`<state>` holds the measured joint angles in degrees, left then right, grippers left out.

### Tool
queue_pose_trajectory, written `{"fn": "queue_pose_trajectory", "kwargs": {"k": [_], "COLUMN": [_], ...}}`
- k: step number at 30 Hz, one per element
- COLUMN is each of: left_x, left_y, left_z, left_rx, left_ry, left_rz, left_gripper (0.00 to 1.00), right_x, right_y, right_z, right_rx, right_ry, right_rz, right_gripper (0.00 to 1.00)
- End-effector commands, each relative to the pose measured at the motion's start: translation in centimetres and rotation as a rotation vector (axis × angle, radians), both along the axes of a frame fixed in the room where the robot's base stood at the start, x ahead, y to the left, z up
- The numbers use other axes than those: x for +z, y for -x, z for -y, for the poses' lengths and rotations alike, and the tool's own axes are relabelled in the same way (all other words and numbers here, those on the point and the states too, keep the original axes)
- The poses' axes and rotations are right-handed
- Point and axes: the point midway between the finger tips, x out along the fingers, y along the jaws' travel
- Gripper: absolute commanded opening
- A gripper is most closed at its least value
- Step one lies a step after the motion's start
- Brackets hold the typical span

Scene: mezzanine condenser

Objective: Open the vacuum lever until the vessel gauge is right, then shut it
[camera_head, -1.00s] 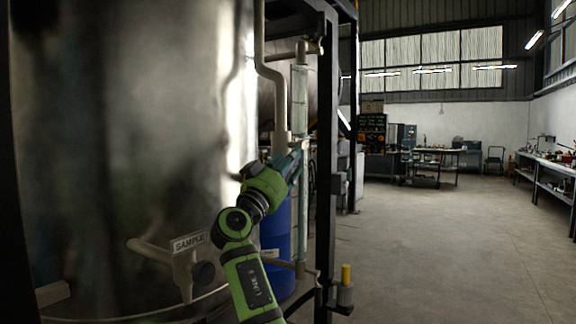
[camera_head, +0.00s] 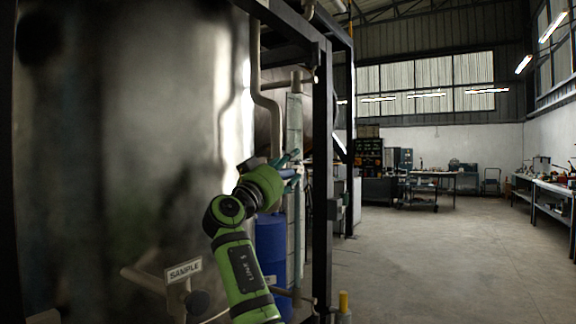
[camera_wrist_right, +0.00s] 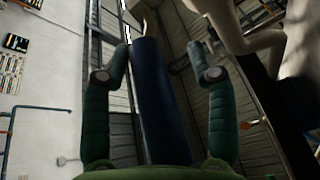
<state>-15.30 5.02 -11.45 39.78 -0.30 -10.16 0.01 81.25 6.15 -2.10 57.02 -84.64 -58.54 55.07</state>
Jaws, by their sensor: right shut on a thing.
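The big steel vessel (camera_head: 130,140) fills the left of the head view. My right gripper (camera_head: 291,166) is beside a vertical pipe at the vessel's right. In the right wrist view, a dark blue cylindrical grip (camera_wrist_right: 158,100), apparently the vacuum lever's handle, lies between the fingers of my right gripper (camera_wrist_right: 158,75), which is shut on it. A bit of blue (camera_head: 287,173) shows at the fingers in the head view, but the lever's angle is hard to tell. I cannot make out the vessel gauge. My left gripper is out of view.
A dark steel frame post (camera_head: 322,180) stands just right of my right gripper. A blue drum (camera_head: 271,245) stands below it. A valve with a SAMPLE sign (camera_head: 184,270) juts from the vessel. The floor (camera_head: 430,255) to the right is clear.

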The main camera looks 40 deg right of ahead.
Motion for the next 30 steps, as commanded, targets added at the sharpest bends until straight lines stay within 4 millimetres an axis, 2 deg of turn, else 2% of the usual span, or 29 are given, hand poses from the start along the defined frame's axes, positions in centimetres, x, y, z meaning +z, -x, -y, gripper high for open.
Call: {"fn": "queue_pose_trajectory", "kwargs": {"k": [1,30], "left_x": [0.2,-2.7], "left_y": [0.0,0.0], "left_z": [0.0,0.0], "left_rx": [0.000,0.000], "left_ry": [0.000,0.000], "left_rz": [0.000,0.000], "left_gripper": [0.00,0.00], "right_x": [1.3,0.3], "right_y": [0.2,2.0], "right_z": [-0.3,-6.8], "right_rx": [0.012,0.027], "right_ry": [0.018,0.012], "right_rz": [0.014,0.001], "right_gripper": [0.49,0.49]}}
